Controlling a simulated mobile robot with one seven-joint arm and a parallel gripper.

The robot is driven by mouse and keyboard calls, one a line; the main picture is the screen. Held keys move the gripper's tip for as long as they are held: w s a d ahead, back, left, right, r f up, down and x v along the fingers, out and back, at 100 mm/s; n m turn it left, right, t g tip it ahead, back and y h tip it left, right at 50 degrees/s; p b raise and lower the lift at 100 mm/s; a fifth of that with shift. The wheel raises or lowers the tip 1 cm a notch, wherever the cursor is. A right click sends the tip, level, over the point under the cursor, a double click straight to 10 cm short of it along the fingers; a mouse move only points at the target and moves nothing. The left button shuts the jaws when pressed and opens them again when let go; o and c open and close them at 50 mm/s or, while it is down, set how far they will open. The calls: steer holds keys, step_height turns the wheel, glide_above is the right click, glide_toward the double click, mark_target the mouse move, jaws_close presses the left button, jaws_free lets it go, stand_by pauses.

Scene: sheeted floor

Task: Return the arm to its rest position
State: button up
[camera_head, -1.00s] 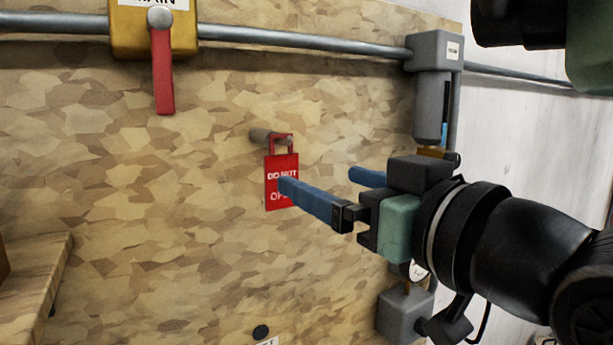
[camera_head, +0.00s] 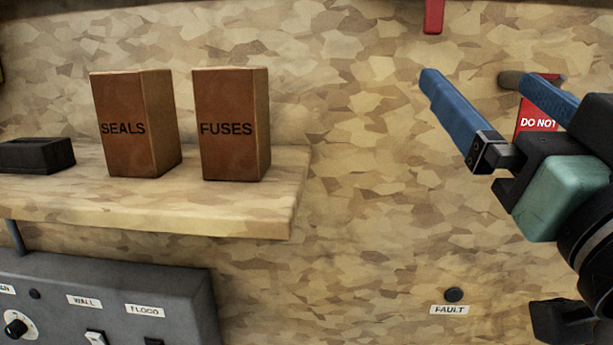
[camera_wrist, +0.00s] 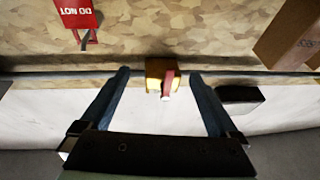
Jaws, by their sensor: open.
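My gripper (camera_head: 476,82) is at the right of the head view, with its two blue fingers spread apart and nothing between them. Its fingers point up and left, in front of the patterned wall. In the wrist view my gripper (camera_wrist: 160,76) is also open and empty. A red tag (camera_head: 535,119) hangs from a peg (camera_head: 512,80) on the wall, partly hidden behind one finger. The tag (camera_wrist: 76,14) shows upside down at the upper left of the wrist view, apart from the fingers. My arm is mostly cut off at the right edge.
A wooden shelf (camera_head: 235,211) at left holds a SEALS box (camera_head: 132,125), a FUSES box (camera_head: 230,125) and a dark block (camera_head: 38,155). A grey switch panel (camera_head: 110,290) sits below. A yellow box with a red handle (camera_wrist: 160,75) shows in the wrist view.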

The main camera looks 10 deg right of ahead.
steer(key=s+a+n+t+y+b, duration=0.1)
steer(key=a+t+b, duration=0.3)
steer(key=a, duration=1.4)
steer(key=shift+s+a+f+t+y, duration=0.2)
steer(key=shift+s+t+y, duration=0.3)
steer(key=shift+t+y, duration=0.3)
stand_by(5.4)
